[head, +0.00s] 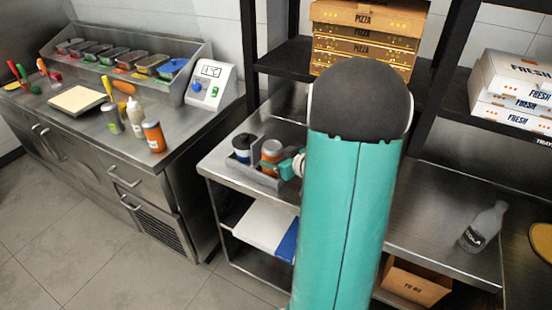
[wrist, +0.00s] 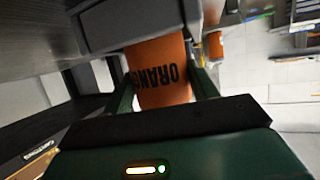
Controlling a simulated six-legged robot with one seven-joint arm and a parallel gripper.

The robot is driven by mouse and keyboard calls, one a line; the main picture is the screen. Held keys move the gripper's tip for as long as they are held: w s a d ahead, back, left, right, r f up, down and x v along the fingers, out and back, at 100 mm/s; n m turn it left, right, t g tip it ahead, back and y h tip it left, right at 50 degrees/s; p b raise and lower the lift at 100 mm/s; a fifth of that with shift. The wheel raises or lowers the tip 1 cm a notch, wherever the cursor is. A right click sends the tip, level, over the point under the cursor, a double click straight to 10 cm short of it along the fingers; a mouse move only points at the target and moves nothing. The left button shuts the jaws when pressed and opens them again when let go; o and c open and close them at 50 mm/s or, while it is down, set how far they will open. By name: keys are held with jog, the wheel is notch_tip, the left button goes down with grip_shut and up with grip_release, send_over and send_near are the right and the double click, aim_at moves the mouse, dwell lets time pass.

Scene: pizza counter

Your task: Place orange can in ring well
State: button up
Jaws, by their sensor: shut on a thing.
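The orange can (wrist: 160,72) is between the two fingers of my gripper (wrist: 162,92), with its black lettering partly visible. In the head view the orange can (head: 271,150) is upright at the right part of a grey divided holder (head: 262,181) on the steel table. My gripper (head: 286,168) reaches it from the right and is shut on it. In the wrist view a grey wall of the holder (wrist: 110,22) is close to the can's end. The holder's front wall hides the can's base, so I cannot tell whether it is seated. No ring marking is visible.
A second orange container (head: 154,136) stands on the left counter (head: 190,125) near bottles. My arm hides the table's middle.

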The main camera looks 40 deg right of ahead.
jog(key=shift+f, duration=0.2)
jog(key=o, duration=1.2)
jog(key=shift+r, duration=0.25)
jog(key=v, duration=1.2)
jog(key=w+a+r+m+g+h, duration=0.2)
jog(key=w+a+r+h, duration=0.45)
jog(key=r, duration=0.35)
jog(key=s+a+g+y, duration=0.3)
jog(key=s+a, duration=0.3)
jog(key=a, duration=0.6)
jog(key=s+a+n+g+y, duration=0.1)
jog(key=s+a, duration=0.5)
jog(key=a, duration=0.7)
jog(key=shift+a+n+g+y, duration=0.15)
jog(key=shift+n+g+y, duration=0.15)
jog(key=shift+g+y, duration=0.7)
